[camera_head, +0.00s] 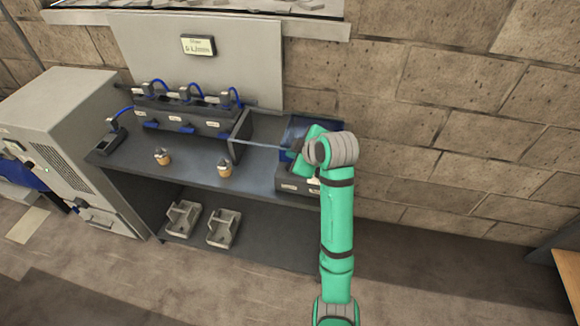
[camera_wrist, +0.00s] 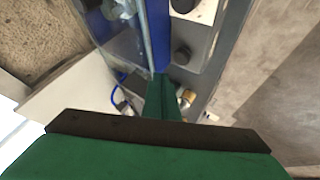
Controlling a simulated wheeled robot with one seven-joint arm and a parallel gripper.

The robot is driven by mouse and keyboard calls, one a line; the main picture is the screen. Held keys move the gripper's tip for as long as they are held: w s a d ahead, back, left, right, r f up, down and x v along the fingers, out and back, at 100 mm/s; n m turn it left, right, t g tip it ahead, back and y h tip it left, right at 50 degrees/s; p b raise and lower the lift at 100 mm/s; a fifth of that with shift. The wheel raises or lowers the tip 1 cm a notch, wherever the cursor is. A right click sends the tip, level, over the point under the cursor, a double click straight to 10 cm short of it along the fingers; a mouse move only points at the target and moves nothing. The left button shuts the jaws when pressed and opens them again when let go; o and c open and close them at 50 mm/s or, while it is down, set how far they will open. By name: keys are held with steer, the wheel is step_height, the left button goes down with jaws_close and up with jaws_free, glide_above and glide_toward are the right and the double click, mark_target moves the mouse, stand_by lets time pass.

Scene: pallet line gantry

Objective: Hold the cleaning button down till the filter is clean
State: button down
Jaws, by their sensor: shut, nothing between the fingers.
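My gripper (camera_wrist: 162,82) is shut and empty in the wrist view, its green fingers together. In the head view my arm hides most of it at the bench's right end. A second dark knob (camera_wrist: 183,5) shows at the top edge. Which one is the cleaning button is unclear. A blue see-through tank (camera_head: 298,128) stands behind my wrist in the head view. The filter's state cannot be made out.
A grey labelled box (camera_head: 290,184) sits below my wrist. The bench (camera_head: 190,172) holds a manifold with blue hoses (camera_head: 183,120) and two small brass-coloured fittings (camera_head: 225,169). A display (camera_head: 198,45) hangs on the back panel, its text unreadable. Two grey holders (camera_head: 223,228) stand on the lower shelf.

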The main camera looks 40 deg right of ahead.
steer(key=shift+r, duration=1.15)
